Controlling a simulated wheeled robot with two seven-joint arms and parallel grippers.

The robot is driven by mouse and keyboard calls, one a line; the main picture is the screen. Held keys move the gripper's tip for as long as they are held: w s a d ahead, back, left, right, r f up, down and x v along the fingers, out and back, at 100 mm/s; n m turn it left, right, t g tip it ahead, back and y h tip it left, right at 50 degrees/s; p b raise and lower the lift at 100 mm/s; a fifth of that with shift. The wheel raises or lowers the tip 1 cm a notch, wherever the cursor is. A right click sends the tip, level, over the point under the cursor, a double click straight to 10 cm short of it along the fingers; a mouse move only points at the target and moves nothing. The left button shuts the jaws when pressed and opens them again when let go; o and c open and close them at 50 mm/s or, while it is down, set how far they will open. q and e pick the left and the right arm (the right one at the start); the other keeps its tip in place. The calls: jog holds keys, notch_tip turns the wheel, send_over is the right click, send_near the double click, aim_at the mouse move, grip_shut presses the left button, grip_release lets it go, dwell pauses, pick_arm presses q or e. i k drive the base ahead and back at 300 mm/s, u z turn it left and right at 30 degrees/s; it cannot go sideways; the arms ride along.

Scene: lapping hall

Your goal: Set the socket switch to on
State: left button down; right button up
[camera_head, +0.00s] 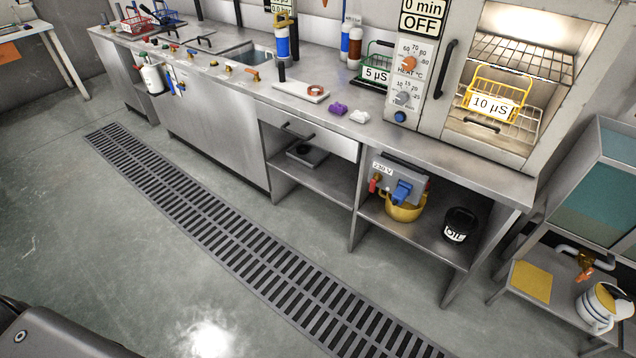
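The socket box (412,177) is a grey unit labelled 230 V, mounted under the bench top above the lower shelf. A small red part (375,183), which looks like the switch, sits at its left side. A blue plug or socket cover (402,191) is on its front. I cannot read whether the switch is on or off. Neither of my grippers shows in this view.
Above is an oven (420,60) showing OFF, with a yellow basket (497,100) inside. A floor grate (230,240) runs before the bench; the floor is clear.

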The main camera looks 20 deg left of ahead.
aim_at(373, 186)
jog(key=u, duration=2.1)
jog(key=i, duration=1.9)
jog(key=z, duration=2.15)
